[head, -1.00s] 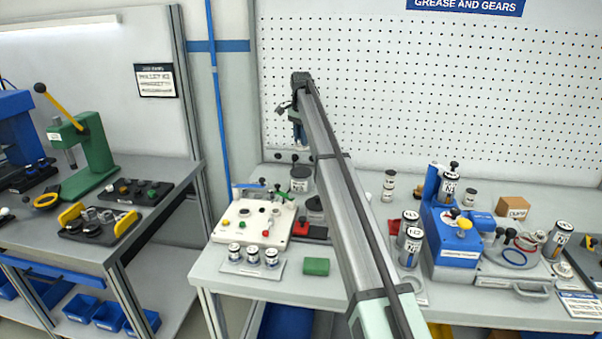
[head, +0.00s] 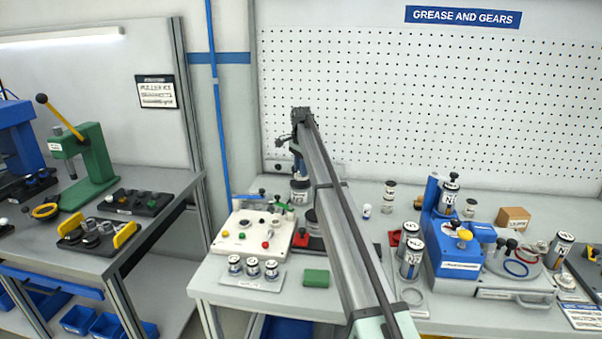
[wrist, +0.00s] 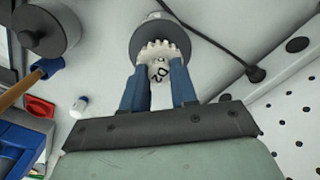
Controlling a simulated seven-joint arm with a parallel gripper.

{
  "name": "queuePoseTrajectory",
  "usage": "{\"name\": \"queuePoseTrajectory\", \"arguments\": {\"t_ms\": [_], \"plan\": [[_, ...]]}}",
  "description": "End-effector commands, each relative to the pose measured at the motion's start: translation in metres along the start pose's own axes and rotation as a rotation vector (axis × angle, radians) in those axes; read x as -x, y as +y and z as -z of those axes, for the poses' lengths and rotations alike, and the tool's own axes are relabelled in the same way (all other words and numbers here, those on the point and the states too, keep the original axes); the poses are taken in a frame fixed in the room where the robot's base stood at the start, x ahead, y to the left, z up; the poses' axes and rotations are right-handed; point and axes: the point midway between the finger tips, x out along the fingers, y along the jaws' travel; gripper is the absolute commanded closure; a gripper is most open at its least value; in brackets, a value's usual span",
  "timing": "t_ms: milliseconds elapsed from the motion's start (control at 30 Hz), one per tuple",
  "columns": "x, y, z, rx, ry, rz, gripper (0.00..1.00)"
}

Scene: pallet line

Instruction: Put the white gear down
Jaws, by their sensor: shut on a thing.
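The white gear (wrist: 165,52) shows in the wrist view, toothed and marked with dark characters. My gripper (wrist: 160,78) is shut on it with two blue fingers. Beyond the gear, partly covered by it, is the round grey top of a pot (wrist: 143,42). I cannot tell whether the gear touches it. In the head view my gripper (head: 299,168) is at the back of the bench, directly above a grey labelled pot (head: 300,191). The gear cannot be made out there.
A dark knobbed pot (wrist: 48,32) stands close by in the wrist view. A white control box (head: 250,232) stands front left of the pot. A blue machine (head: 452,250) is farther right.

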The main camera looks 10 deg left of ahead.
Motion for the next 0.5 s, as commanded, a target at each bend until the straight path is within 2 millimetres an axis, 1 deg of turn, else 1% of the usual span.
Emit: {"name": "queuePoseTrajectory", "arguments": {"t_ms": [33,133,500], "plan": [[-0.007,0.001,0.000,0.000,0.000,-0.001,1.00],[-0.017,0.000,0.000,0.000,0.000,0.000,1.00],[-0.020,0.000,0.000,0.000,0.000,0.000,1.00]]}}
